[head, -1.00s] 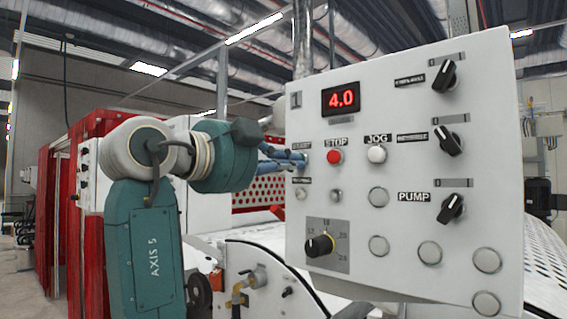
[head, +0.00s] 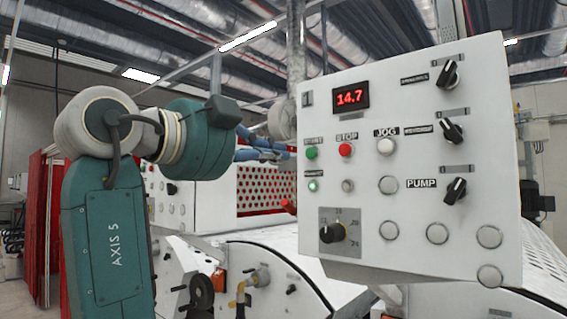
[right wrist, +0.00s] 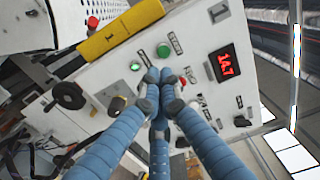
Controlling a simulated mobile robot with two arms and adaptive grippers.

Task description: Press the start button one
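The green start button (head: 311,153) sits at the upper left of the white control panel (head: 400,110), left of the red stop button (head: 345,150). It also shows in the right wrist view (right wrist: 163,50), just beyond the fingertips. Below it in the head view a small green lamp (head: 313,186) is lit. My right gripper (head: 290,153) has blue jointed fingers, drawn together and empty, left of the start button. In the right wrist view its fingertips (right wrist: 160,78) are close together and do not cover the button. My left gripper is out of view.
The red display (head: 349,97) reads 14.7. A white jog button (head: 386,147), black rotary switches (head: 447,75) and a black dial (head: 332,233) share the panel. A perforated roller machine stands behind it.

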